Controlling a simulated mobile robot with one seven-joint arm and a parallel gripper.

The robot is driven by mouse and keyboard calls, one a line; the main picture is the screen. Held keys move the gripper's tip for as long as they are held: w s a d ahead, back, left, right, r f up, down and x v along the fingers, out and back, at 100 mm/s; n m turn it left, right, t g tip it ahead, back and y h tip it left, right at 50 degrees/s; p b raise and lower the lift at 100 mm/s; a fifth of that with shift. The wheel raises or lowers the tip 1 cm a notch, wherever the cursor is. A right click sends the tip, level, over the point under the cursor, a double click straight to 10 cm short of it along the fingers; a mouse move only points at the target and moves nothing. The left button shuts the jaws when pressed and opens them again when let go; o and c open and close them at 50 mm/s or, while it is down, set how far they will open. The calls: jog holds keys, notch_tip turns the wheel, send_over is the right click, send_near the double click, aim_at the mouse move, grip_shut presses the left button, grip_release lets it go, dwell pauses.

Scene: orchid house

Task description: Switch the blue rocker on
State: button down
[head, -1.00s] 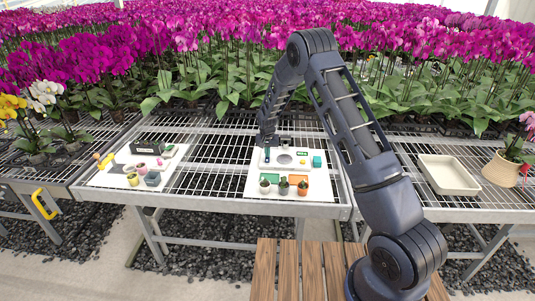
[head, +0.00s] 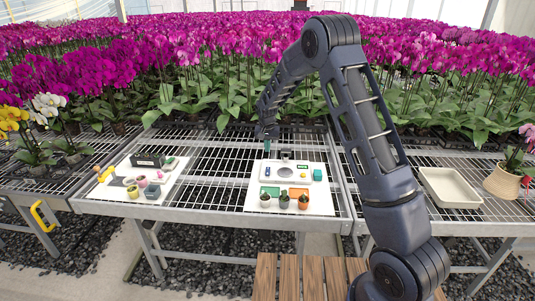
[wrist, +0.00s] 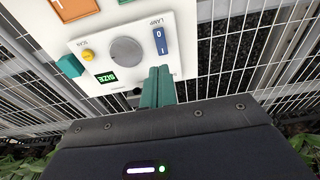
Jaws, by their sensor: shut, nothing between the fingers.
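The blue rocker (wrist: 160,41) sits on a white control panel (wrist: 187,57), under the word LAMP. It is marked 0 at its far end in the wrist view and I at the end nearer my fingers. I cannot tell which side is pressed in. In the head view the rocker (head: 267,172) is at the left end of the panel. My gripper (wrist: 159,70) has its teal fingers shut and empty, with the tips just past the I end. In the head view my gripper (head: 267,138) is above and behind the rocker; no contact is visible.
Small potted plants (head: 284,199) stand in front. A cream tray (head: 450,188) lies at the right.

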aim_at(268, 168)
jog(key=shift+s+r, duration=0.1)
jog(key=shift+r, duration=0.2)
jog(key=shift+w+r+t, duration=0.15)
jog(key=shift+w+t, duration=0.25)
jog(key=shift+w, duration=0.15)
jog(key=x, duration=1.4)
dwell(0.3)
